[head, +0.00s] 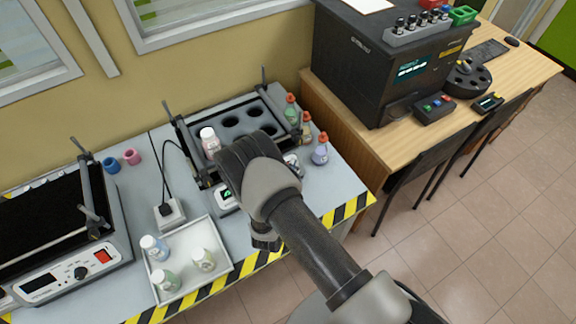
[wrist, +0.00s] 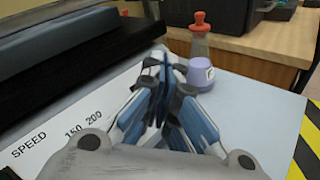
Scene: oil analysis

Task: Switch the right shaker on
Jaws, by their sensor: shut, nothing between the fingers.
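The right shaker (head: 181,128) stands against the wall in the head view, with a dark rack of round holes on top. A small lit green display (head: 227,195) shows on its front. My arm covers most of that front, and the gripper tips are hidden there. In the wrist view, my gripper (wrist: 163,68) is shut and empty, over the white front panel (wrist: 75,118) marked SPEED, 150 and 200. The power switch is not visible in either view; the fingers cover part of the panel. I cannot tell whether the fingertips touch it.
Several orange-capped bottles stand right of the shaker, including a purple one (head: 320,153), also in the wrist view (wrist: 200,72). A white tray (head: 221,232) with bottles lies in front, and a power socket (head: 170,214) beside it. The left shaker (head: 75,275) is far left.

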